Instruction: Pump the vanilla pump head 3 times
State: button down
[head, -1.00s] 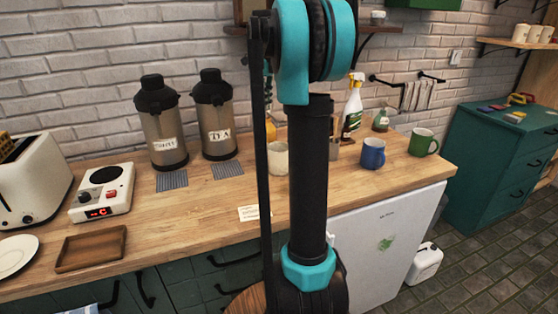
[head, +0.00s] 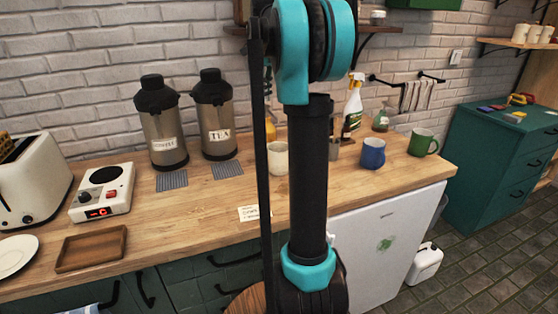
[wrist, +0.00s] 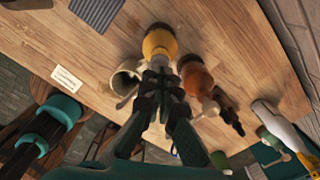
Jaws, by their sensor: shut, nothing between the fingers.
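In the wrist view a yellow pump bottle (wrist: 159,42) stands on the wooden counter, and an amber-brown bottle (wrist: 196,76) with a pale pump nozzle stands to its right. No flavour label is readable on either, so I cannot tell by label which is vanilla. My gripper (wrist: 160,68) is shut and empty, with its tips in front of the yellow bottle's near end in the picture. They hide the pump head there, and contact cannot be told. In the head view a sliver of the yellow bottle (head: 270,129) shows beside my arm, which hides the gripper.
A cream mug (head: 278,159) stands close by the bottles. A blue mug (head: 373,153), green mug (head: 422,142) and spray bottle (head: 353,105) are to the right. Two dispensers (head: 162,125) stand at the left. The front middle of the counter (head: 190,215) is mostly clear.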

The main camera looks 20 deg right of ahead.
aim_at(266, 106)
jog(key=shift+f, duration=0.2)
dwell(0.3)
jog(key=shift+f, duration=1.45)
jog(key=shift+r, duration=1.65)
jog(key=shift+f, duration=0.2)
jog(key=shift+f, duration=1.4)
jog(key=shift+r, duration=1.6)
